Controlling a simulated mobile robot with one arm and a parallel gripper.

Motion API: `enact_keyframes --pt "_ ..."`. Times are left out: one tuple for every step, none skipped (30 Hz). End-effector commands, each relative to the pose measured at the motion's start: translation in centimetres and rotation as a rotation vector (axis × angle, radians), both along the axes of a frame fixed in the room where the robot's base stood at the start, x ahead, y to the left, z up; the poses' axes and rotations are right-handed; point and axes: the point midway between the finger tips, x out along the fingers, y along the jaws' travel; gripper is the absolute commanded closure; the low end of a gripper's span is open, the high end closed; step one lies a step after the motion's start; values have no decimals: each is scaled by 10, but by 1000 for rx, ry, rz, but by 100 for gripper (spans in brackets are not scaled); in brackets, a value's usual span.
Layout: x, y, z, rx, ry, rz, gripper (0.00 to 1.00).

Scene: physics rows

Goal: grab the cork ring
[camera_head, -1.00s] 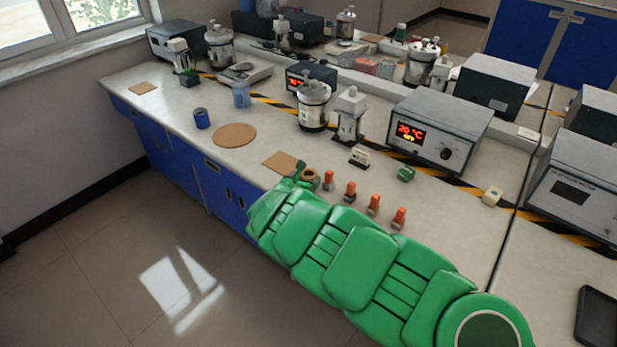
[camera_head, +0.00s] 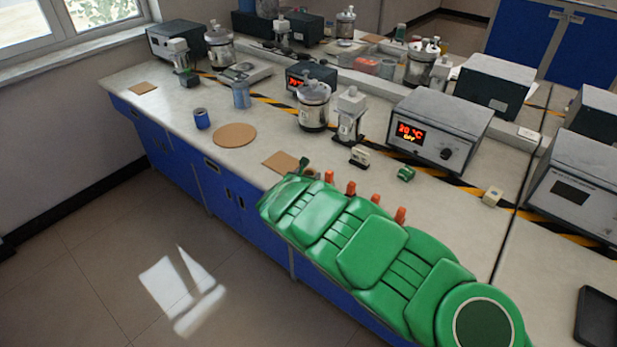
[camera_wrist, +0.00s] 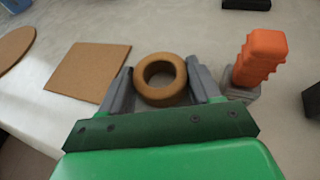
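The cork ring (camera_wrist: 160,98) is a thick brown ring with a round hole, lying flat on the pale bench in the wrist view. My gripper (camera_wrist: 161,73) is low over the bench with its two grey fingers spread, one on each side of the ring. The gaps are very small, and I cannot tell whether the fingers touch it. In the head view the ring (camera_head: 311,173) is mostly hidden behind my green arm.
An orange-handled item (camera_wrist: 260,60) stands just right of my right finger, one of several in a row. A square cork mat (camera_wrist: 88,72) lies to the left, with a round cork mat (camera_head: 235,135) beyond. A small green item (camera_head: 406,174) and a heater unit (camera_head: 440,125) stand further right.

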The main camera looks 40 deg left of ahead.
Motion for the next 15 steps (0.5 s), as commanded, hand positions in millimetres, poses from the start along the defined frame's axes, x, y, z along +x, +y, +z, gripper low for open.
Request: enact_keyframes --pt "0 0 0 0 0 0 60" --pt "0 0 0 0 0 0 64" --pt "0 0 0 0 0 0 66" --pt "0 0 0 0 0 0 66" --pt "0 0 0 0 0 0 66" --pt "0 0 0 0 0 0 66" --pt "0 0 0 0 0 0 66" --pt "0 0 0 0 0 0 66" --pt "0 0 0 0 0 0 66" --pt "0 0 1 0 0 0 66" --pt "0 0 1 0 0 0 66" --pt "0 0 2 0 0 0 66" --pt "0 0 4 1 0 0 66" --pt "0 0 5 1 -1 0 66" --pt "0 0 8 1 -1 0 66"
